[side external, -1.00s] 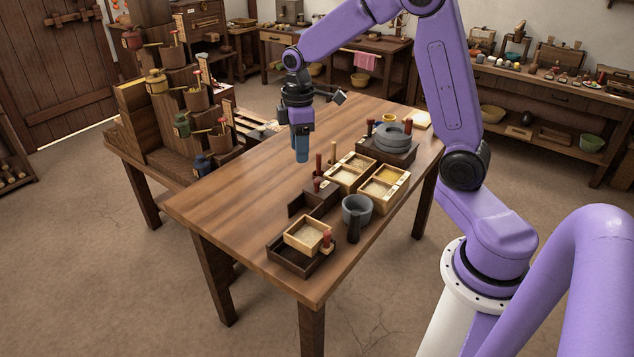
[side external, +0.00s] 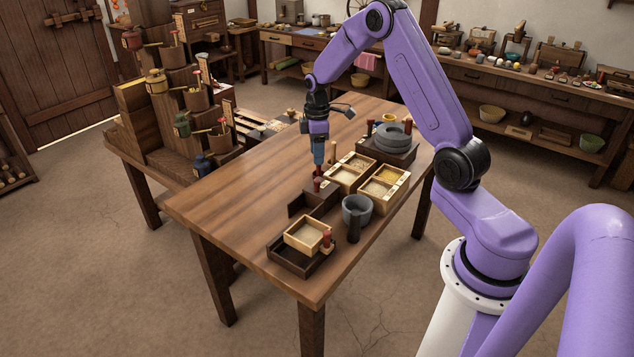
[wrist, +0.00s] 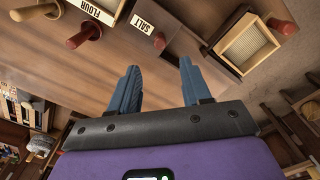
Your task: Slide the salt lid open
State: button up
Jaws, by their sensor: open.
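In the wrist view, the salt lid's white SALT label (wrist: 143,23) is at the top, beside a reddish knob (wrist: 159,40). My gripper (wrist: 159,66) is open, its two blue fingers spread apart with empty space between them, and the knob shows just beyond the fingertips. In the side external view, my gripper (side external: 318,168) hangs low over the table, close to a red knob (side external: 317,184) by a dark wooden box (side external: 308,205). Whether the fingers touch anything cannot be told.
A FLOUR label (wrist: 97,12) and knob (wrist: 90,33) lie left of the salt knob. A dark tray (side external: 291,264) holding a pale box (side external: 302,233) stands in front. A grey mortar (side external: 357,204) and open compartment boxes (side external: 383,187) stand right. The table's left part is clear.

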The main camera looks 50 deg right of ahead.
aim_at(317, 180)
notch_tip(317, 180, down, 11)
dwell(0.4)
